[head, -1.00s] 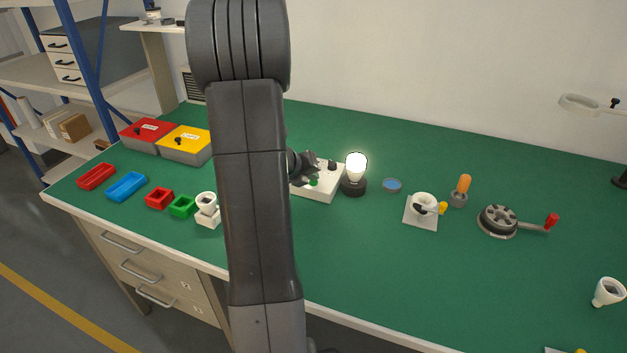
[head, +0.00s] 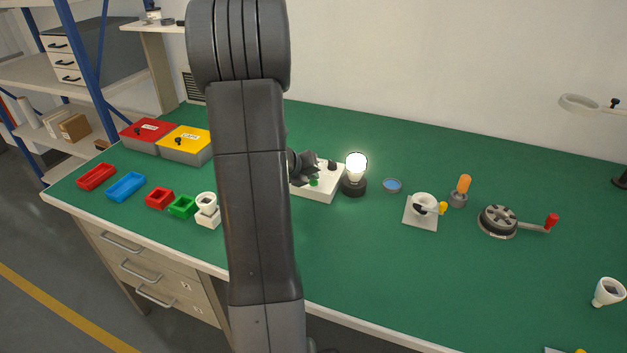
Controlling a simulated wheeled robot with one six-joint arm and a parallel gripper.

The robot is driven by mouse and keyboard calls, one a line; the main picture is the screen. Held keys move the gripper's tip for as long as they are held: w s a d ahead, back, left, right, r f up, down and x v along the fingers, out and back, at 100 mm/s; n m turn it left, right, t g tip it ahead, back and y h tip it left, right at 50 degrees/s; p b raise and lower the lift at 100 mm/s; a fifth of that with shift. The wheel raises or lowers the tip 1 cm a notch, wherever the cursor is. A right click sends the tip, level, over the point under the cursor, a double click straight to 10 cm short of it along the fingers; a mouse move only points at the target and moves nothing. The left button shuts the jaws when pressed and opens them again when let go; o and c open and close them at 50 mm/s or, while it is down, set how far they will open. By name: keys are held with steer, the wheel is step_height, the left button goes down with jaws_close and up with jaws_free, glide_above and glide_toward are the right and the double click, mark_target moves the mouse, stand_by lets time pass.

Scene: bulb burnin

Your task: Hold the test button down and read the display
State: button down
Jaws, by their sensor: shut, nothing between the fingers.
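The white tester box (head: 321,190) stands on the green bench, partly hidden behind my arm. A green spot (head: 314,183) shows on its top; I cannot tell whether this is the test button or a lamp. A small black part (head: 332,165) stands at its back. A lit bulb (head: 356,168) glows upright in a black socket (head: 354,187) at the box's right side. My gripper (head: 306,175) is shut and empty, over the box's left part; its fingertips are dark and small, and contact is unclear. No readable display shows.
Red (head: 97,177) and blue (head: 127,186) trays, small bins and a white bulb holder (head: 206,208) lie left. Red-lidded (head: 147,134) and yellow-lidded (head: 186,145) boxes stand behind. The front middle is clear.

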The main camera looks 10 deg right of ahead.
mark_target(311, 183)
steer(key=shift+r+p, duration=0.75)
steer(key=shift+r, duration=0.1)
step_height(311, 183, up, 5)
steer(key=p, duration=0.4)
steer(key=shift+p, duration=0.4)
steer(key=shift+f, duration=0.15)
